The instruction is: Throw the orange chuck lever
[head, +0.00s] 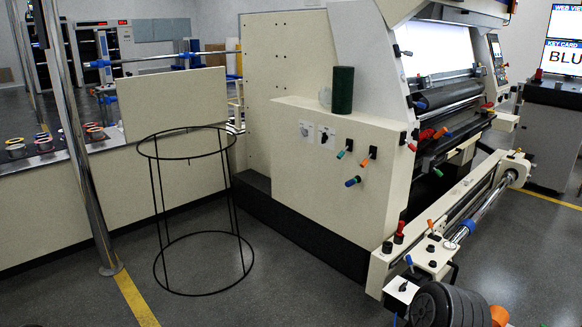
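Several small orange-tipped levers show on the cream machine (330,190). One orange lever (431,224) stands up at the near end of the low front beam, beside a blue-tipped lever (409,261). A further orange piece (440,132) sits near the rollers. I cannot tell from the picture which one is the chuck lever. Neither of my grippers is in view.
A black wire hoop stand (203,237) stands on the floor left of the machine. A chrome post (78,150) rises further left. A dark ribbed cylinder (447,305) with an orange piece (499,315) is at the bottom right. Grey floor lies open before the machine.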

